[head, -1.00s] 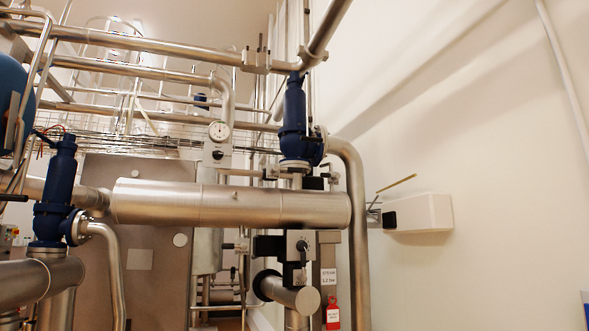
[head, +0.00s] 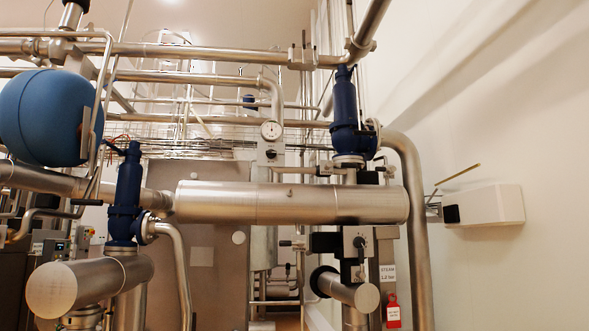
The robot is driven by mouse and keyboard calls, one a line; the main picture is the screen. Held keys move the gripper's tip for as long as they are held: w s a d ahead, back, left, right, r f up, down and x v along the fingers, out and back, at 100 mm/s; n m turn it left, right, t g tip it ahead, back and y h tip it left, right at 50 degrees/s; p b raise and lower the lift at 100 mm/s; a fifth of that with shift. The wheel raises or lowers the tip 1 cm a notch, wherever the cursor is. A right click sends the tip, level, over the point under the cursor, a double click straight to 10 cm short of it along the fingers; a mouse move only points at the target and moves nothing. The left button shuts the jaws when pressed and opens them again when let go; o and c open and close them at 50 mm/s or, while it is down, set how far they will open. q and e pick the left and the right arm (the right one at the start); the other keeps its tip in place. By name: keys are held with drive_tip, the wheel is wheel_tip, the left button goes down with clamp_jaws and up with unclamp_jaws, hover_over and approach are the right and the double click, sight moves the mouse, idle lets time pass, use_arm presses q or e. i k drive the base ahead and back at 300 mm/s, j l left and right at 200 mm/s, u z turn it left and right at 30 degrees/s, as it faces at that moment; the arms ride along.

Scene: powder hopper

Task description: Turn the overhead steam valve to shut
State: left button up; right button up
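A grey plate with a black knob (head: 357,243) sits under the large horizontal steel pipe (head: 290,203), right of centre in the head view. A black block (head: 325,243) adjoins its left side. A white sign reading STEAM 1.2 bar (head: 388,274) is to its right, with a red tag (head: 393,312) below the sign. I cannot read the knob's setting. A blue valve body (head: 346,115) stands above the large pipe; another blue valve body (head: 126,190) is at the left. Neither of my grippers is in view.
A blue round tank (head: 45,117) fills the upper left. Steel pipes cross overhead, with a gauge (head: 271,130) at the centre. A capped pipe end (head: 367,297) projects below the knob. A white box (head: 485,206) is on the right wall. The space between the pipework and that wall looks open.

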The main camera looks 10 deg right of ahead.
sight(329, 164)
drive_tip(key=i+l+u, duration=0.3)
drive_tip(key=u, duration=0.2)
drive_tip(key=i+l+u, duration=0.25)
drive_tip(key=l+u, duration=0.2)
drive_tip(key=i+l+u, duration=0.2)
drive_tip(key=l+u, duration=0.3)
